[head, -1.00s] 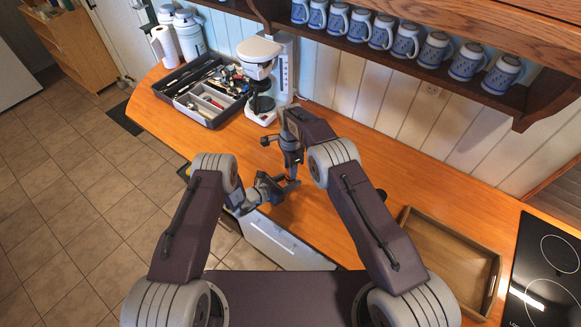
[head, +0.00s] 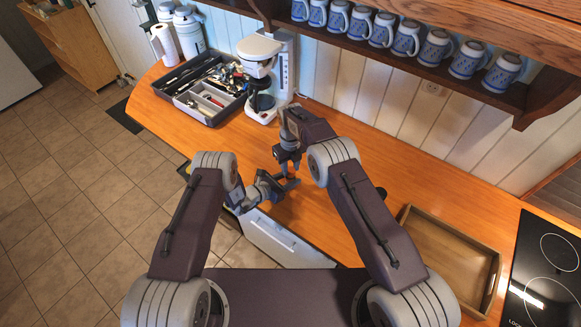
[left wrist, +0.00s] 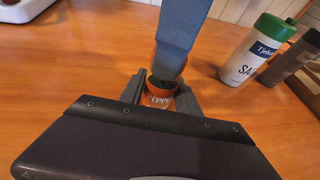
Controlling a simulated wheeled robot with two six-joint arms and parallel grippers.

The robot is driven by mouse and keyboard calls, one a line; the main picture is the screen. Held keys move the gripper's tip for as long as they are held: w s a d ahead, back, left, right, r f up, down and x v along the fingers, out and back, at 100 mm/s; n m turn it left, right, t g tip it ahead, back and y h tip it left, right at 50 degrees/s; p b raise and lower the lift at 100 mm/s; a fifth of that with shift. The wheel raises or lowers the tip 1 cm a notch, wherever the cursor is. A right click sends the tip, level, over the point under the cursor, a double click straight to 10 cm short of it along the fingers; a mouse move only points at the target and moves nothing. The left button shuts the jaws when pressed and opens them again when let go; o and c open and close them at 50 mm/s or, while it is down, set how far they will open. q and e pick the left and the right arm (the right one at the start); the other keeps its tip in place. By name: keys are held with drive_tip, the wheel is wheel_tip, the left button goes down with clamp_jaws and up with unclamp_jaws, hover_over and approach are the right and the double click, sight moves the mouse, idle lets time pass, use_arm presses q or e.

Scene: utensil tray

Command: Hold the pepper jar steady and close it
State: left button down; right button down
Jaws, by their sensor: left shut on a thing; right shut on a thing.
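The pepper jar (left wrist: 160,101), with part of the letters "EPP" showing, stands between the fingers of my left gripper (left wrist: 159,92), which is shut on its body. In the head view my left gripper (head: 287,185) is low over the counter, and the jar is mostly hidden by the grippers. My right gripper (head: 289,160) comes down from above onto the jar's top. In the left wrist view its grey finger covers most of an orange part, which looks like the lid, between its jaws. I cannot tell whether the lid is fully seated.
A salt jar (left wrist: 250,52) with a green lid stands right of the pepper jar, with a dark jar (left wrist: 291,60) beside it. The utensil tray (head: 211,119) and coffee machine (head: 261,52) are at the back. A wooden tray (head: 447,287) lies to the right, near the hob (head: 545,270).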

drive_tip(key=c, duration=1)
unclamp_jaws()
drive_tip(key=shift+r, duration=2.25)
drive_tip(key=shift+c, duration=0.4)
